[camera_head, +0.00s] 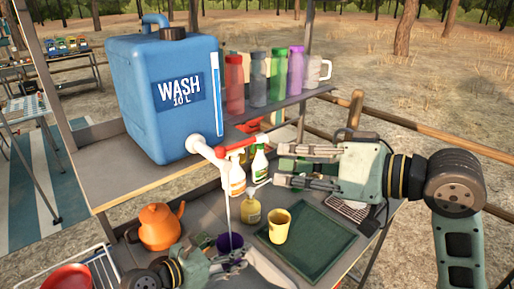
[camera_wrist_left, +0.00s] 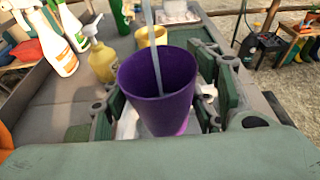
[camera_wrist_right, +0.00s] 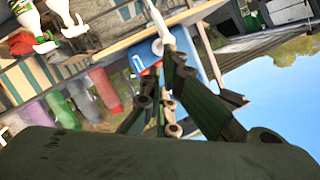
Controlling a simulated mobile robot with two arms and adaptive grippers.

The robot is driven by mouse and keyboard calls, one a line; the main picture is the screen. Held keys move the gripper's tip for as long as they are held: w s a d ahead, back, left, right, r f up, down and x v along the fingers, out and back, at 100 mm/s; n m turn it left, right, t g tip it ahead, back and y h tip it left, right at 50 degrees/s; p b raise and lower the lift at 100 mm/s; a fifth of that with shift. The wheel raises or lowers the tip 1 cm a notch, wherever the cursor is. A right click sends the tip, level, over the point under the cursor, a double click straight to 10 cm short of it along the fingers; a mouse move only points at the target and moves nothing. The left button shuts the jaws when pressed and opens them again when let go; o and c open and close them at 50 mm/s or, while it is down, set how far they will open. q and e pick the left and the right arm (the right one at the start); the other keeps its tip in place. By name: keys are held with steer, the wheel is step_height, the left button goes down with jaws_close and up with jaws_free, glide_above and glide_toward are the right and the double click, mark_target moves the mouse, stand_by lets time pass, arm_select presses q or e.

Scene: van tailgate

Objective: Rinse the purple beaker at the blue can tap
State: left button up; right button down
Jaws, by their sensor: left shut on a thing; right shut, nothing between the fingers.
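The blue can (camera_head: 150,120), marked WASH 10 L, stands on the upper shelf. Its white tap (camera_head: 200,146) has a red lever (camera_head: 236,145), and a thin stream of water runs down from it. The purple beaker (camera_head: 230,242) is under the stream, upright or nearly so. In the left wrist view the stream falls inside the beaker (camera_wrist_left: 160,90). My left gripper (camera_head: 228,262) is shut on the beaker, with fingers at its sides. My right gripper (camera_head: 278,165) is shut and empty, right of the tap and apart from the lever.
An orange kettle (camera_head: 158,227) stands left of the beaker. A yellow cup (camera_head: 279,228) on a green tray (camera_head: 318,245), a yellow pump bottle (camera_head: 250,212) and spray bottles (camera_head: 237,178) are near it. Several coloured bottles (camera_head: 257,80) line the shelf.

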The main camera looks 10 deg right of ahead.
mark_target(237, 146)
steer(key=s+d+r+n+g+y, duration=0.1)
steer(key=d+n+y, duration=0.1)
steer(key=n, duration=1.1)
steer(key=s+d+r+n+g+y, duration=0.1)
steer(key=s+d+r+n, duration=0.15)
steer(key=n, duration=1.05)
steer(key=w+x, duration=0.1)
steer(key=x, duration=0.5)
steer(key=w+d+f+x, duration=0.1)
steer(key=x, duration=0.6)
steer(key=shift+w+d, duration=0.25)
steer(key=shift+w, duration=0.1)
